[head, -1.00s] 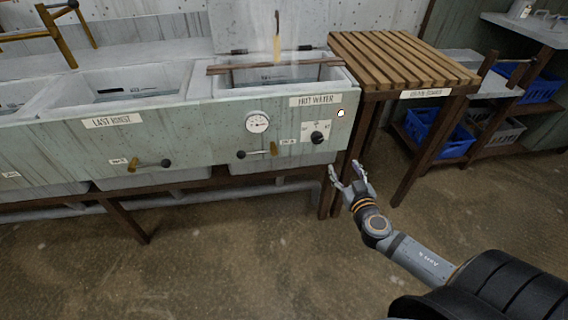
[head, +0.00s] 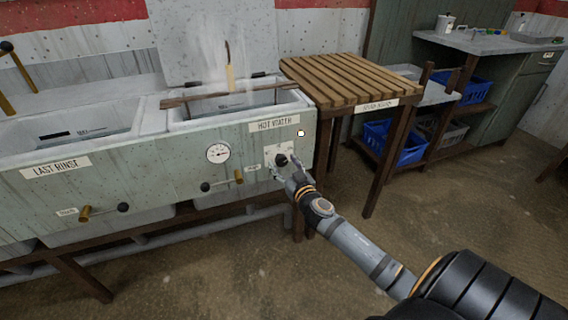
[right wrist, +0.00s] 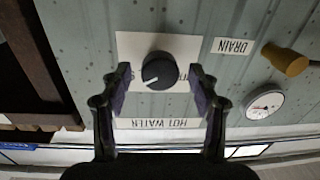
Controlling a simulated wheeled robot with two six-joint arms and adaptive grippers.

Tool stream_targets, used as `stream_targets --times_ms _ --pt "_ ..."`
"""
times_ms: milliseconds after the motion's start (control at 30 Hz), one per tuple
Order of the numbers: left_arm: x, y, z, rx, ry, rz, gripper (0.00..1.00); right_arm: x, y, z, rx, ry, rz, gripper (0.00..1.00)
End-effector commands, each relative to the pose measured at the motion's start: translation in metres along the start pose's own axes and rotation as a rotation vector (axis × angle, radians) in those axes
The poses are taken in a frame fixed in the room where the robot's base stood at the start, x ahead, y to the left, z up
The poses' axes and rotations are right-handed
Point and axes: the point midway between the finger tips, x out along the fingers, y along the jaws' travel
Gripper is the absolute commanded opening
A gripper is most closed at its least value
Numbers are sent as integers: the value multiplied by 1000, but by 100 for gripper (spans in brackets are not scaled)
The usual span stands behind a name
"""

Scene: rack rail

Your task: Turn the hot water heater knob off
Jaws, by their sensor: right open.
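The black hot water knob (head: 282,160) sits on a white plate (head: 271,153) on the sink front, below the "HOT WATER" label (head: 278,124). In the right wrist view the knob (right wrist: 158,72) lies between the two fingertips, with a pale pointer line on its face. My right gripper (right wrist: 159,88) is open, its fingers on either side of the knob with gaps showing. In the head view my right gripper (head: 285,173) is at the knob and partly covers the plate. My left gripper is not in view.
A round gauge (head: 218,153) and a drain valve handle (head: 222,182) are left of the knob. A white indicator light (head: 301,133) is above right. A slatted wooden table (head: 345,80) stands right of the sink. The floor in front is clear.

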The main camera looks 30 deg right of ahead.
Motion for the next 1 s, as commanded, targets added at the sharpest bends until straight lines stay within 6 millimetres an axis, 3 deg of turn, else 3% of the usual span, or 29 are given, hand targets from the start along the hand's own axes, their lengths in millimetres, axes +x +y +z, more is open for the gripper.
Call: stream_targets --times_ms 267,667,1000 --pt "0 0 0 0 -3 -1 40 2 0 1 -1 -1 0 60" --pt "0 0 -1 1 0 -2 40 2 0 1 0 -1 0 7" --pt "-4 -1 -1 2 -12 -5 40 2 0 0 -63 -5 0 7"
